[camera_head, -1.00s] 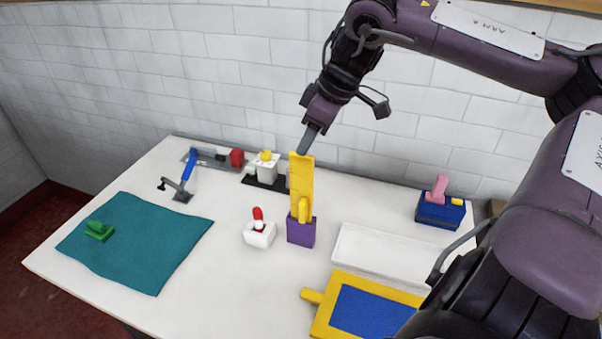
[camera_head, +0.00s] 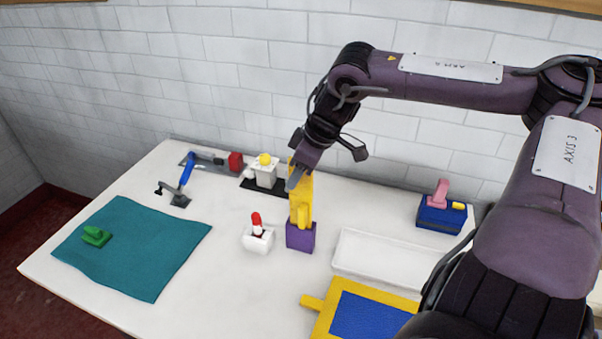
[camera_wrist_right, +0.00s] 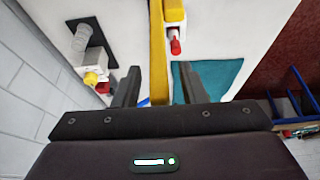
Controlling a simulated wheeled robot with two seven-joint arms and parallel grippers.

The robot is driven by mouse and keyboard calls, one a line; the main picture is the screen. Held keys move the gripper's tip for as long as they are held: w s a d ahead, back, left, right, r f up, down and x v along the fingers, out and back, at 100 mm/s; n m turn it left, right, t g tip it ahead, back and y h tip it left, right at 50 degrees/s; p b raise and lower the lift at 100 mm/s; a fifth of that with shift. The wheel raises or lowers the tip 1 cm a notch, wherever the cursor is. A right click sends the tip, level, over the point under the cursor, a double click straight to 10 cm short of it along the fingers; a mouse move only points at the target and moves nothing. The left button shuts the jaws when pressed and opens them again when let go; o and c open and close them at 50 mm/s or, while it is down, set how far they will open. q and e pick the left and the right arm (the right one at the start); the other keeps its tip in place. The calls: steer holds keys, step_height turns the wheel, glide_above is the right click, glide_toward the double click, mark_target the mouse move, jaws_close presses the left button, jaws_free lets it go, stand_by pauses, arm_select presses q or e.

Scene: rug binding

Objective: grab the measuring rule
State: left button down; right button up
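The measuring rule, which I take to be the tall flat yellow strip (camera_head: 307,190), stands upright in a purple holder (camera_head: 300,237). A shorter yellow piece (camera_head: 304,214) stands in front of it in the same holder. My right gripper (camera_head: 294,180) is at the upper part of the yellow strip and partly covers it. In the right wrist view the two dark fingers (camera_wrist_right: 160,82) are apart, with the yellow strip (camera_wrist_right: 158,50) between them and a gap on each side. My left gripper is in neither view.
A white block with a red-topped item (camera_head: 257,236) stands left of the holder. A white tray (camera_head: 343,262) and a yellow-framed blue board (camera_head: 320,325) lie to the right. A teal cloth (camera_head: 150,255) covers the left. A white-and-yellow item (camera_head: 264,172) stands behind.

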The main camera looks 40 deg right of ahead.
steer(key=shift+c, duration=0.5)
jaws_close()
